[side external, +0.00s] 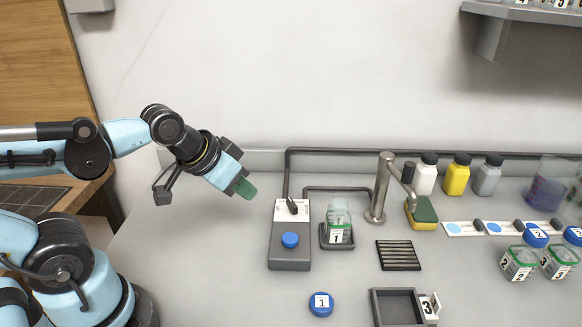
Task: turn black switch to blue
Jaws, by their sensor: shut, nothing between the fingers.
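The black switch (292,206) sits on the white top plate of a grey control box (290,258). Its lever looks tilted, with its upper end to the left; the plate's markings are too small to read. A round blue button (290,240) is on the same box, nearer the front. My gripper (245,189), with green fingertips, is shut and empty. It is in the air to the left of the box and apart from the switch, pointing down and right.
A jar labelled 1 (338,228) stands on a dark base beside the box, near a metal tap (380,190). A blue cap (321,303), a slatted drain (398,255) and a dark tray (397,307) lie in front. Bare counter is left of the box.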

